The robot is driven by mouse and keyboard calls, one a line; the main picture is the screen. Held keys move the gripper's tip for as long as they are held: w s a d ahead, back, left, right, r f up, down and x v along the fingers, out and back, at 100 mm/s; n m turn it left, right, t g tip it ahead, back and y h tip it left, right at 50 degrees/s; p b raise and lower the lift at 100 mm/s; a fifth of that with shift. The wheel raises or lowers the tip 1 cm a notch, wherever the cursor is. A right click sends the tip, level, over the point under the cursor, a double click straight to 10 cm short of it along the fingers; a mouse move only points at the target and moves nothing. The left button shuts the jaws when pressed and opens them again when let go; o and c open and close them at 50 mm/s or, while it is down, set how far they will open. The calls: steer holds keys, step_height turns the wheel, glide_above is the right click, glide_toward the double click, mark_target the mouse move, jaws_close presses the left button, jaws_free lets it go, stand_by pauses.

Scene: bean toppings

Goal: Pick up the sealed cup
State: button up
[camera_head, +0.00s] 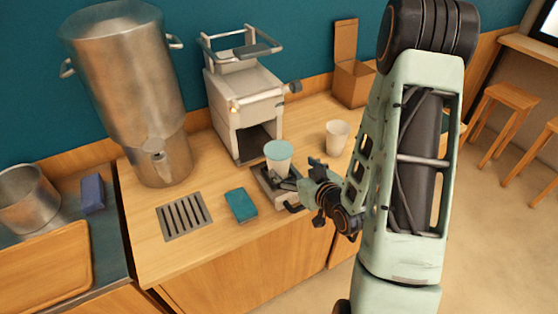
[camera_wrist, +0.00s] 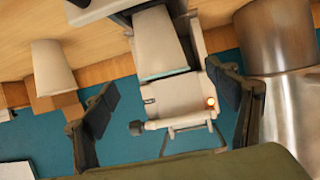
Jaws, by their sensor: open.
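The sealed cup (camera_head: 279,163) is white with a flat teal lid. It stands upright on the pulled-out tray (camera_head: 262,184) of the sealing machine (camera_head: 232,118). In the wrist view, which is upside down, the sealed cup (camera_wrist: 163,42) is ahead, between the finger lines, with its teal lid edge downward in the picture. My gripper (camera_head: 302,184) is open and empty, just right of and in front of the cup, at about tray height. In the wrist view my gripper (camera_wrist: 162,80) has a finger on each side of the cup, apart from it.
A plain white cup (camera_head: 336,138) stands to the right, also in the wrist view (camera_wrist: 52,68). A cardboard box (camera_head: 353,85) is behind it. A large metal dispenser (camera_head: 125,75) stands left. A teal block (camera_head: 241,205) and a drain grate (camera_head: 184,217) lie in front.

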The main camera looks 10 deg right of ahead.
mark_target(285, 161)
steer(key=w+f+b, duration=0.1)
steer(key=b, duration=0.2)
steer(key=shift+w+a, duration=0.1)
steer(key=b, duration=0.1)
steer(key=w+b, duration=0.1)
steer(key=b, duration=0.1)
steer(key=shift+w+a+f, duration=0.15)
steer(key=shift+f, duration=0.1)
steer(key=shift+r+p+x, duration=0.15)
steer(key=shift+p+x, duration=0.05)
steer(key=shift+x, duration=0.6)
steer(key=shift+r+p+x, duration=0.15)
steer(key=shift+x, duration=0.65)
steer(key=shift+p+x, duration=0.5)
steer(key=shift+x, duration=1.95)
steer(key=shift+r, duration=0.1)
steer(key=c, duration=1.5)
steer(key=shift+c, duration=1.3)
